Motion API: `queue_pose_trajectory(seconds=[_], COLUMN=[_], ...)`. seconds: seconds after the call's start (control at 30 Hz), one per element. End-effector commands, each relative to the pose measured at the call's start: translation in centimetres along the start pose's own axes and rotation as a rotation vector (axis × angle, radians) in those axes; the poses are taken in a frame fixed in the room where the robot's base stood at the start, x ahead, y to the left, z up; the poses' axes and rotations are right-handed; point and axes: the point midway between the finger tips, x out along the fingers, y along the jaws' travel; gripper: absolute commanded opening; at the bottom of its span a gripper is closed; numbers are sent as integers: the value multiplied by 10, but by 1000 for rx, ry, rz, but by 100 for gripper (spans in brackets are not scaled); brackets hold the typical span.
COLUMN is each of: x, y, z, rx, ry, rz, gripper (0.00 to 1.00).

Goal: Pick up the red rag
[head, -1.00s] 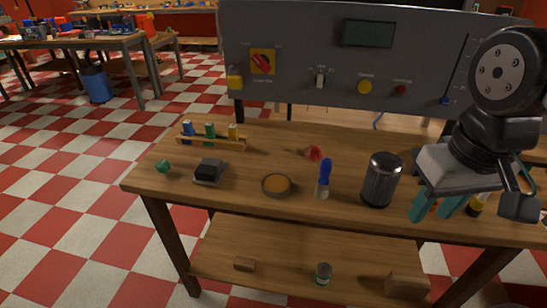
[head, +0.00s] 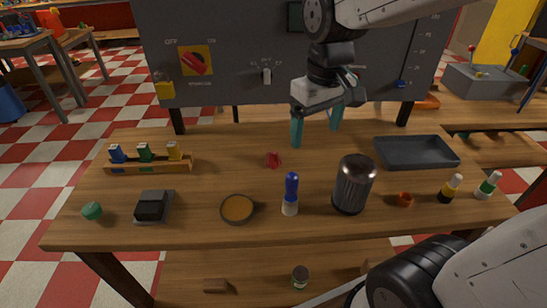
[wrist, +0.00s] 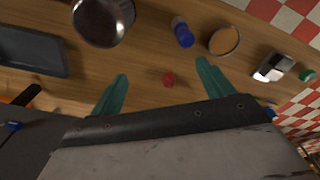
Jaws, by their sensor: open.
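The red rag (head: 273,160) is a small crumpled red piece on the wooden table, near its back middle in the head view. In the wrist view the rag (wrist: 168,79) lies between and beyond my two teal fingertips. My gripper (head: 317,128) is open and empty, above the back of the table, to the right of the rag in the head view. The fingers do not touch the rag. In the wrist view my gripper (wrist: 163,72) has its fingers spread wide on either side of the rag.
A metal canister (head: 354,184), a blue-capped bottle (head: 291,194) and a round dish (head: 237,208) stand in front of the rag. A grey tray (head: 416,152) is at right, a bottle rack (head: 150,159) at left. The grey control panel (head: 230,60) rises behind the table.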

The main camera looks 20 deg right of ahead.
Motion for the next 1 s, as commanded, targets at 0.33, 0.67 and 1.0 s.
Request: queue_pose_trajectory(seconds=[0.33,0.67,1.0], x=[90,138,180], y=[9,12,10], z=[-122,-156,-156], rx=[-200,-267,-267], ry=[-53,-63,-65], rz=[-17,-22,-23], gripper=[80,80,80])
